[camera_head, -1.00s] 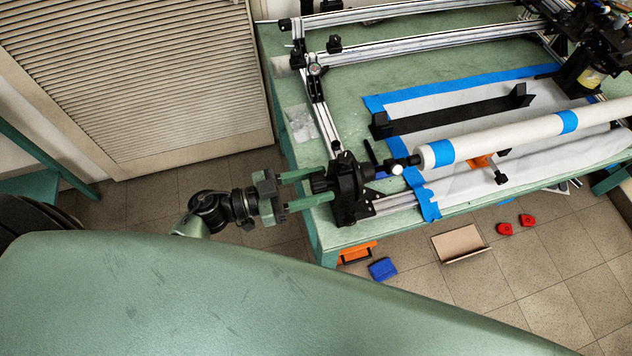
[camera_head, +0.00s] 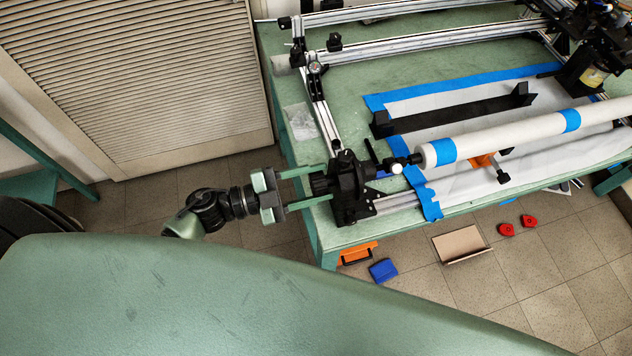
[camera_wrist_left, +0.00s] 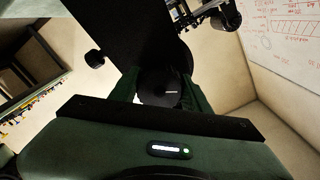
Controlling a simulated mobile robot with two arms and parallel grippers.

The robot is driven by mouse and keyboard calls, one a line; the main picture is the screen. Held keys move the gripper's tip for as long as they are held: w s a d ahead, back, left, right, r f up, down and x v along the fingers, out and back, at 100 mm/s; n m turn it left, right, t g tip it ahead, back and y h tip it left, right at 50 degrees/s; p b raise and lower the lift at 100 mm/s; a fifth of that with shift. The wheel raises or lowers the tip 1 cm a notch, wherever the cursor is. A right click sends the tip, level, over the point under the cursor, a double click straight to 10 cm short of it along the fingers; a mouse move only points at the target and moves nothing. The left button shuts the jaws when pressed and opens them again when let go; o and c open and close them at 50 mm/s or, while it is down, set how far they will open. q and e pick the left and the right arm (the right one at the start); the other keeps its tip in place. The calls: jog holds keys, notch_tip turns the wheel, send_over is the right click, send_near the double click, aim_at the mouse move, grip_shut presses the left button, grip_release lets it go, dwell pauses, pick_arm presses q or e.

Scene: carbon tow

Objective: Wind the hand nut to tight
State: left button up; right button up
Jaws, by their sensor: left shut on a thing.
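The hand nut (camera_head: 320,185) is a black round knob on the left side of the black end block (camera_head: 350,187) at the table's near left corner. My left gripper (camera_head: 322,187) comes in from the left, with one green finger above the nut and one below it, shut on it. In the left wrist view, the round dark face of the nut (camera_wrist_left: 165,85) sits between the two dark green fingers (camera_wrist_left: 163,92). Shadow hides the contact there, and I cannot tell how tight the nut is. My right gripper is not in view.
A white roller with blue bands (camera_head: 510,138) runs right from the end block's shaft. The green table (camera_head: 400,65) carries metal rails. Below it on the floor are a blue box (camera_head: 383,270), an open carton (camera_head: 460,243) and red pieces (camera_head: 507,229). A louvred door (camera_head: 140,80) stands behind.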

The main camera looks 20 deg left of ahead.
pick_arm(q)
jog(key=m+b, duration=0.2)
jog(key=m, duration=0.3)
jog(key=shift+f+m, duration=0.1)
jog(key=shift+m, duration=0.3)
jog(key=m+b, duration=0.3)
jog(key=m, duration=0.2)
jog(key=m+b, duration=0.4)
jog(key=m, duration=0.2)
jog(key=shift+m+b, duration=0.3)
jog(key=shift+b, duration=0.05)
jog(key=m+b, duration=0.2)
jog(key=m, duration=0.1)
jog(key=shift+b, duration=0.3)
jog(key=shift+m, duration=0.4)
jog(key=o, duration=1.4)
jog(key=shift+r, duration=0.2)
jog(key=shift+c, duration=0.2)
